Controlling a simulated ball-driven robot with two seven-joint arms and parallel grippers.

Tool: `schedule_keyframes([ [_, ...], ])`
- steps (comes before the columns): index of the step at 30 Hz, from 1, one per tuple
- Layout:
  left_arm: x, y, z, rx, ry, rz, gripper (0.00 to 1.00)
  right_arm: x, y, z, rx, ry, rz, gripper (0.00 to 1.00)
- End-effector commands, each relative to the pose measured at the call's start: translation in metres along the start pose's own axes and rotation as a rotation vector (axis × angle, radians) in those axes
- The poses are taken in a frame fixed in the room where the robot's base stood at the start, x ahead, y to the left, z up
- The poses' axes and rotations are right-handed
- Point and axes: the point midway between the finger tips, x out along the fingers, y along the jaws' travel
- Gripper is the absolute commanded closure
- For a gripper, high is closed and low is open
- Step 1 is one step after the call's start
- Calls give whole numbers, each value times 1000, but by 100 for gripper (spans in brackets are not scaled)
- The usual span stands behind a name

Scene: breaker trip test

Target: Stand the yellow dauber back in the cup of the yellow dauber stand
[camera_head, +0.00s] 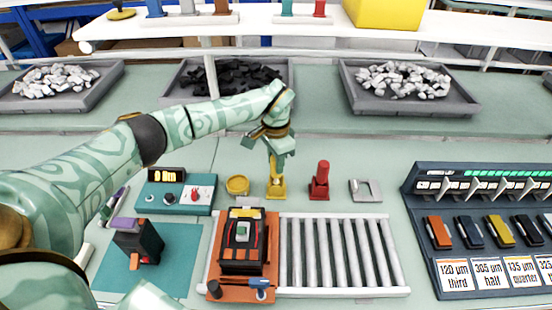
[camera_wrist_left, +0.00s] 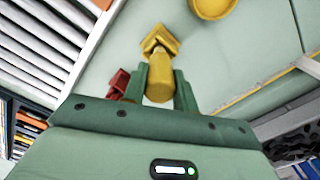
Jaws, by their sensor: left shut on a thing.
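My left gripper (camera_head: 276,155) is shut on the yellow dauber (camera_wrist_left: 160,85), which shows between its two green fingers in the left wrist view. In the head view the gripper points down and the dauber (camera_head: 275,174) stands about upright under it. The yellow dauber stand (camera_head: 276,193), with a square base, is directly below; it also shows in the left wrist view (camera_wrist_left: 158,38). The dauber's lower end overlaps the stand, and I cannot tell whether it is inside the cup. My right gripper is not in view.
A round yellow dish (camera_head: 237,184) is close left of the stand. A red dauber in its stand (camera_head: 320,181) is to the right, then a grey metal plate (camera_head: 365,190). An orange fixture (camera_head: 243,250) and roller conveyor (camera_head: 340,255) lie in front. A control box (camera_head: 176,195) is left.

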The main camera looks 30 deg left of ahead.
Motion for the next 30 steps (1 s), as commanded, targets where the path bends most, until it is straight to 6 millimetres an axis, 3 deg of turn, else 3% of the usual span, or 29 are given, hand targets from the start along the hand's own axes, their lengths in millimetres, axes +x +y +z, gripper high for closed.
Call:
schedule_keyframes([
  [25, 22, 0, 0, 0, 0, 0, 95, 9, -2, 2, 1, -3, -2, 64],
  [26, 22, 0, 0, 0, 0, 0, 66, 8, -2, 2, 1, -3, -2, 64],
  [27, 21, 0, 0, 0, 0, 0, 55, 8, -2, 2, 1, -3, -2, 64],
  [28, 21, 0, 0, 0, 0, 0, 47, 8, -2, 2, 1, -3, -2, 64],
  [30, 21, 0, 0, 0, 0, 0, 46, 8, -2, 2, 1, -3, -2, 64],
])
